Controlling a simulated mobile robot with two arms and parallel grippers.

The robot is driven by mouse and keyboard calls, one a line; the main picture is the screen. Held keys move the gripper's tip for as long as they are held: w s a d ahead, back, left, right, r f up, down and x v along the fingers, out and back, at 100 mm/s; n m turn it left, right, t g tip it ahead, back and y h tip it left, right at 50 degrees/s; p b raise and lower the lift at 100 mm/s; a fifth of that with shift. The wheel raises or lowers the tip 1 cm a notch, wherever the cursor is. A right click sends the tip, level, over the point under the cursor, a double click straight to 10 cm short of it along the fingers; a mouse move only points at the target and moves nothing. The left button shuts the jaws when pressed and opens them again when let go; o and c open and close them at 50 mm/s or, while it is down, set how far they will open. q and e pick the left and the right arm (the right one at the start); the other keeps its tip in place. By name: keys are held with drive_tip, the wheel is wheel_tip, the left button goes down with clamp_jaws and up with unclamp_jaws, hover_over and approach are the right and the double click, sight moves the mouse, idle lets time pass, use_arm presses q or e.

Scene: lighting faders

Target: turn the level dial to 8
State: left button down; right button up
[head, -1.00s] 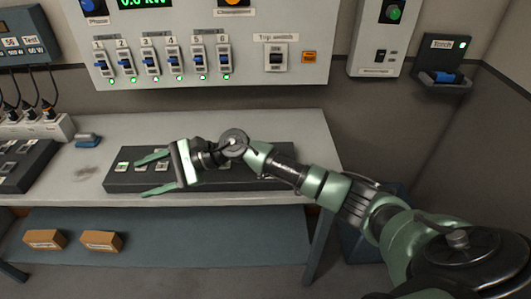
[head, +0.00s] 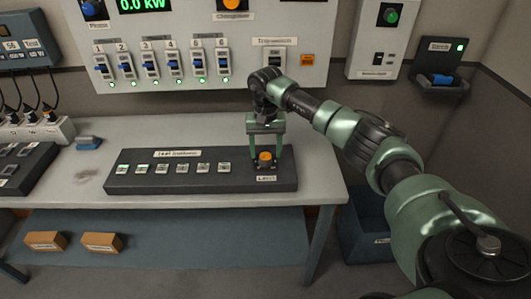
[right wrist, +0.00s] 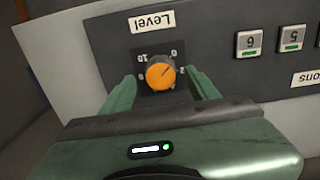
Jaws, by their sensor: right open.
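The level dial is an orange knob (head: 265,156) at the right end of a dark grey button box on the bench. In the right wrist view the orange knob (right wrist: 160,75) sits above its scale, seen upside down, with a "Level" label. Its dark pointer line slants to the upper right, toward the low end near 0 and 2. My right gripper (head: 265,158) points down over the dial, open. In the right wrist view its green fingers (right wrist: 162,90) stand on either side of the knob, with gaps showing. My left gripper is not in view.
The button box (head: 145,186) carries a row of several square buttons left of the dial. Behind it, a wall panel (head: 140,71) has several switches and a display reading 0.0 kW. A blue-grey object (head: 88,143) lies at the left. The bench right of the box is clear.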

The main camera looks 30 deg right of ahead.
drive_tip(key=shift+f, duration=1.05)
clamp_jaws()
